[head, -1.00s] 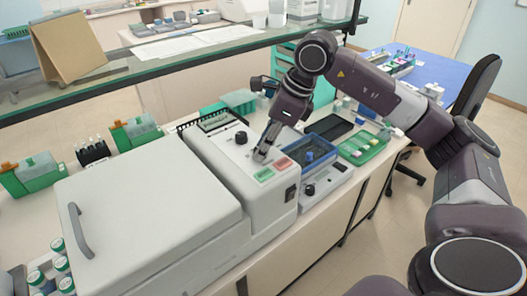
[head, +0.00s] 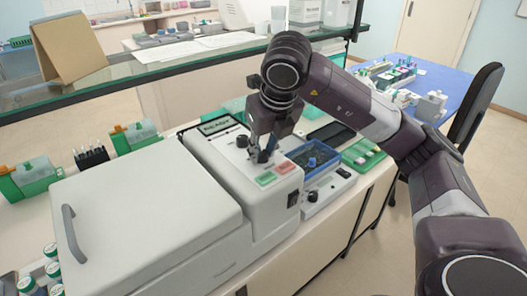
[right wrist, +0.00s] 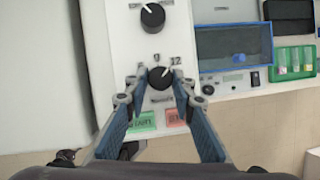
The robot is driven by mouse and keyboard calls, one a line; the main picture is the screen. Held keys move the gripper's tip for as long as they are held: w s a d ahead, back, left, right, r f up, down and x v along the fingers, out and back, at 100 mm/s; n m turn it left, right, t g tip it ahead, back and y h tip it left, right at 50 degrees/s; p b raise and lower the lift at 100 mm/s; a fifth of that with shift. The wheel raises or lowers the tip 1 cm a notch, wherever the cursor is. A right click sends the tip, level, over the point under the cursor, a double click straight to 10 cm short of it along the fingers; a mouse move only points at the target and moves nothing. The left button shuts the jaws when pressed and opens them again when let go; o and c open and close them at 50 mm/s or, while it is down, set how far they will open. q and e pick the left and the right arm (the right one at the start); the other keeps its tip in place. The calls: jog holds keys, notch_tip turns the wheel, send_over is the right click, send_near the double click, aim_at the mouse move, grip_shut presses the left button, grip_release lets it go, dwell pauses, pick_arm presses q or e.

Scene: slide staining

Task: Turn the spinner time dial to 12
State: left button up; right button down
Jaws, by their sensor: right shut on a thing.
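The spinner (head: 150,205) is a large pale machine with a lid at left and a control panel at right. Its time dial (right wrist: 160,78) is a black knob in the right wrist view, low on the panel above the two buttons. A numeral 12 is printed to its upper right, and the knob's pale mark points up and right, roughly toward it. My right gripper (right wrist: 155,83) has a fingertip on each side of the knob and is shut on it. In the head view the gripper (head: 262,157) hides this dial. My left gripper is out of view.
Another black knob (right wrist: 153,17) sits above the time dial. A green button (head: 265,179) and a red button (head: 286,167) lie just below it on the panel. A blue tray (head: 313,158) stands close to the right, and a glass shelf runs behind.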

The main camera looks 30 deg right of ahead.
jog(key=shift+r+m, duration=0.15)
jog(key=shift+m, duration=0.45)
jog(key=c, duration=1.6)
grip_release()
jog(key=shift+h, duration=0.3)
jog(key=shift+v, duration=5.9)
